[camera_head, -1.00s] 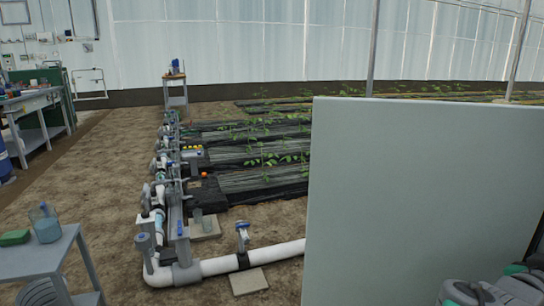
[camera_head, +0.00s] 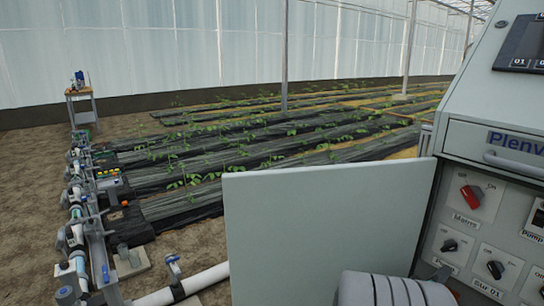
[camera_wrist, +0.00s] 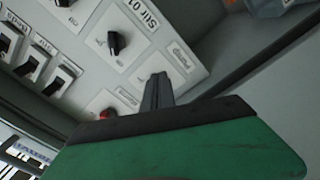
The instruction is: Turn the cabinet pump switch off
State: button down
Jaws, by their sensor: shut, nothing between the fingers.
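The grey cabinet (camera_head: 455,150) stands at the right in the head view. Part of a switch labelled "Pump" (camera_head: 538,218) shows at the right edge; its position cannot be read. Whether the fingertips touch the panel cannot be told. The gripper does not show in the head view.
A red mains knob (camera_head: 471,195) and black knobs (camera_head: 495,269) share the panel. The red knob also shows in the wrist view (camera_wrist: 107,113), near my fingers. A large pale panel (camera_head: 320,235) stands left of the cabinet. White pipes (camera_head: 190,284) and planted beds lie beyond.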

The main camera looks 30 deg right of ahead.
aim_at(450, 247)
jog(key=shift+w+d+p, duration=0.2)
jog(key=shift+d+p, duration=0.2)
jog(key=shift+d, duration=0.85)
jog(key=shift+w+d+p, duration=0.2)
jog(key=shift+d+p, duration=0.15)
jog(key=shift+d, duration=0.9)
jog(key=shift+w+a+r, duration=0.1)
jog(key=shift+w+r, duration=0.25)
jog(key=shift+r, duration=0.15)
jog(key=shift+s+r+p, duration=0.15)
jog(key=shift+p, duration=0.2)
jog(key=shift+s+r, duration=0.2)
jog(key=shift+r, duration=0.05)
jog(key=shift+s+r+p, duration=0.1)
jog(key=shift+r+p, duration=0.3)
jog(key=shift+p, duration=0.1)
jog(key=shift+s, duration=0.1)
